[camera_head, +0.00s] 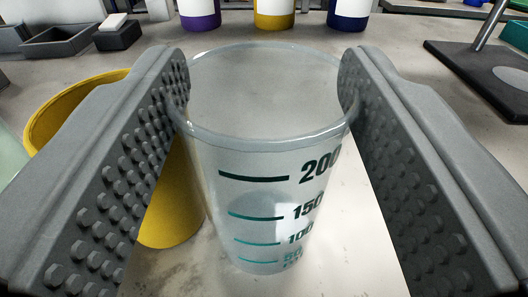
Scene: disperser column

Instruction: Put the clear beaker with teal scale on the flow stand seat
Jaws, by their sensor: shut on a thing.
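The clear beaker with teal scale (262,170) is upright between the two grey studded fingers of my gripper (264,90). The fingers are shut on it near its rim, one on each side. Its scale marks face me, and the top mark and the numbers look dark. It appears above or on the pale worktop; I cannot tell if its base touches. A dark flat base with a metal rod (484,72) stands at the upper right; I cannot tell whether it is the flow stand, and no seat is clearly visible.
A yellow container (172,205) stands close at the left, partly hidden by the left finger. Purple, yellow and blue-labelled containers (274,12) stand at the back. Dark trays (62,40) lie at the upper left. The worktop (395,70) between the beaker and the dark base is clear.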

